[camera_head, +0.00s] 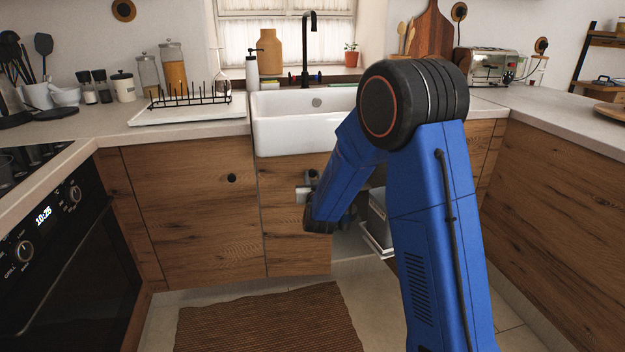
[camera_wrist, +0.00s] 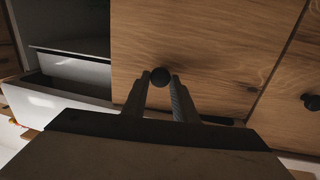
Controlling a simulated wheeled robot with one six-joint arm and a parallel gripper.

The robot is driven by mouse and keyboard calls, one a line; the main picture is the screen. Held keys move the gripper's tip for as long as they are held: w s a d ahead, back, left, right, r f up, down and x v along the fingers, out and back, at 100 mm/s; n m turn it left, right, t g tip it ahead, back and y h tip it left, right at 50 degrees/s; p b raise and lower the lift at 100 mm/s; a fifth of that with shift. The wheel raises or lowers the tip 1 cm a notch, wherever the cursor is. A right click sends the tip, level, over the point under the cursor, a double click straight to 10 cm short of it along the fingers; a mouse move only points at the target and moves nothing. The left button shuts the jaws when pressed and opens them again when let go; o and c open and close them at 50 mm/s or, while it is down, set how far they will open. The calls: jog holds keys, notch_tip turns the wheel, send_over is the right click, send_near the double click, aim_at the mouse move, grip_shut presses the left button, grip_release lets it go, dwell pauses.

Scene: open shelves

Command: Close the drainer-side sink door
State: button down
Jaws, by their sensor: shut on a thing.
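The drainer-side sink door (camera_head: 290,238) is a wooden panel under the left part of the white sink (camera_head: 300,136). It looks almost in line with the cabinet front to its left; I cannot tell if a small gap remains. It fills the middle of the wrist view (camera_wrist: 205,45). Its round black knob (camera_wrist: 160,76) sits between the fingertips of my gripper (camera_wrist: 159,84), which is shut on it. In the head view my gripper (camera_head: 306,190) is at the door's front, partly hidden by my arm, and the knob is hidden.
Right of the door the cabinet is open, with a pale bin (camera_head: 378,228) inside. A closed cabinet door (camera_head: 190,215) with a black knob (camera_head: 231,178) is on the left, below the dish drainer (camera_head: 190,105). A brown mat (camera_head: 270,322) lies on the floor in front.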

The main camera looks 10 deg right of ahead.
aim_at(314, 173)
jog(key=shift+w+d+n+y, duration=0.3)
jog(key=shift+w+y, duration=0.2)
jog(key=shift+w, duration=0.1)
jog(key=shift+w+d+n+y, duration=0.15)
jog(key=shift+w+n+y, duration=0.15)
jog(key=shift+w+y, duration=0.25)
jog(key=shift+w+r+n+y, duration=0.1)
jog(key=shift+w+n+y, duration=0.2)
jog(key=shift+w+y, duration=0.15)
jog(key=c, duration=1.5)
grip_release()
jog(key=shift+o, duration=0.2)
jog(key=s, duration=1.7)
jog(key=shift+s+d, duration=0.2)
